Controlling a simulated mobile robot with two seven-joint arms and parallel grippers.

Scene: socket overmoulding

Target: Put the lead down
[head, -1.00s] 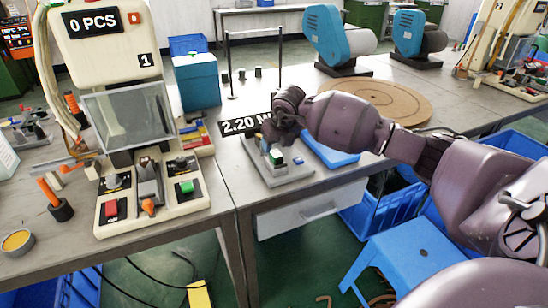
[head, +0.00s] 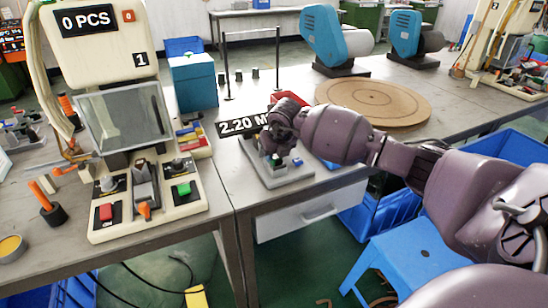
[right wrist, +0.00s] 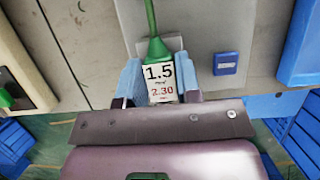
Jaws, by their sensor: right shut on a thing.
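The lead (right wrist: 152,22) is a green cable with a green plug body and a white tag reading 1.5 and 2.30. In the right wrist view my right gripper (right wrist: 159,76) is shut on its plug end, with a blue finger on each side. The cable runs away from the fingers to the top edge. In the head view my right gripper (head: 277,146) is low over the grey fixture plate (head: 283,180) on the bench. My wrist hides most of the lead there, and I cannot tell whether it touches the plate. My left gripper is not in view.
The press machine (head: 140,190) with its red and green buttons stands left of the fixture. A red tray (head: 288,97) and a round brown board (head: 375,103) lie beyond my right arm. A small blue block (right wrist: 226,64) sits on the plate. Blue crates stand below the bench.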

